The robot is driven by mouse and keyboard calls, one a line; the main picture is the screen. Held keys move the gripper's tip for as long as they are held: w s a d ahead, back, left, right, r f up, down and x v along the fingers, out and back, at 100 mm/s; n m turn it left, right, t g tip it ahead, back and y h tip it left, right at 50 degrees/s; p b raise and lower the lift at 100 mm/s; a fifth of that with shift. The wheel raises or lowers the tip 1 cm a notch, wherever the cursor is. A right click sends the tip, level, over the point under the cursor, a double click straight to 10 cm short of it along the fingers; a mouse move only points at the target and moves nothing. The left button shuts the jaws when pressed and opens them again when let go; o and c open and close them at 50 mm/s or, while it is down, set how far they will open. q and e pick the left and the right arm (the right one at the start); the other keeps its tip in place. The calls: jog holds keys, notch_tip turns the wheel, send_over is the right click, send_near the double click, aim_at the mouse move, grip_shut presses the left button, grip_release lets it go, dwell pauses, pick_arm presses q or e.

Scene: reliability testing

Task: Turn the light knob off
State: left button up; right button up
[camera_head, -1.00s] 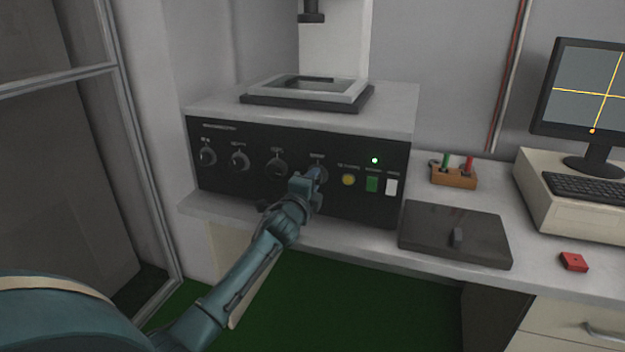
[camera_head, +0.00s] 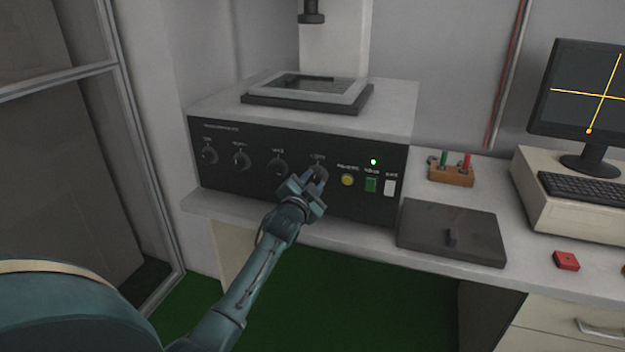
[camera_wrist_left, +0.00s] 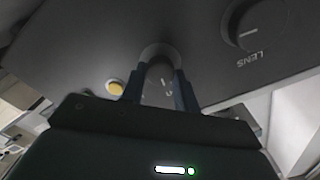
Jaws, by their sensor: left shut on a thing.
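The light knob (camera_head: 320,172) is the rightmost of the dark round knobs on the black front panel (camera_head: 352,205). My left gripper (camera_head: 314,182) is at this knob, its two fingers on either side of it. In the left wrist view the knob (camera_wrist_left: 160,68) sits between the fingertips of the gripper (camera_wrist_left: 160,85), which is shut on it. The gripper hides part of the knob and its markings, so its exact setting cannot be told. My right gripper is not in view.
Other knobs (camera_head: 277,167) lie to the left, including one labelled LENS (camera_wrist_left: 262,25) in the wrist view. A counter ledge (camera_head: 225,208) runs below the panel.

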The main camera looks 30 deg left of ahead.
pick_arm(q)
jog(key=shift+n, duration=0.7)
jog(key=shift+n+p, duration=0.3)
jog(key=o, duration=1)
jog(key=shift+c, duration=0.2)
jog(key=v, duration=1.3)
jog(key=shift+p, duration=0.3)
jog(key=shift+s, duration=0.1)
